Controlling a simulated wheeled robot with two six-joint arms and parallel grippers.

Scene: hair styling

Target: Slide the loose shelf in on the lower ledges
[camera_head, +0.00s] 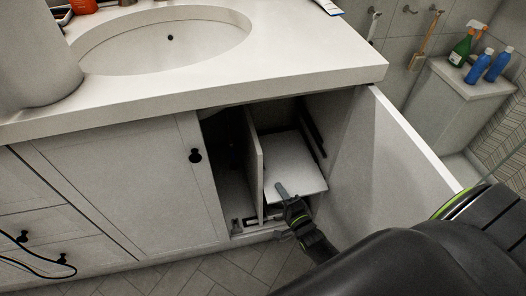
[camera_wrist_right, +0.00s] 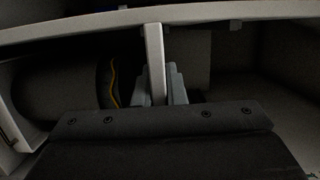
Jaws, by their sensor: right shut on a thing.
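The loose shelf (camera_head: 297,170) is a pale flat board inside the open right-hand compartment of the vanity cabinet. My right gripper (camera_head: 282,191) is shut on its front edge, with one grey finger lying over the top face. In the right wrist view, the grey fingers (camera_wrist_right: 165,86) close around a pale strip that looks like the shelf seen edge-on. Dark ledges (camera_head: 313,134) run along the compartment's right wall, above and behind the shelf. The lower ledges are hidden, and I cannot tell whether the shelf touches them. My left gripper is not in view.
A partition (camera_head: 255,163) stands close along the shelf's left side. The open door (camera_head: 395,165) is on the right, beside my right arm. The countertop (camera_head: 290,60) with its basin overhangs the compartment. A dark rounded thing with a yellow line (camera_wrist_right: 65,85) shows in the wrist view.

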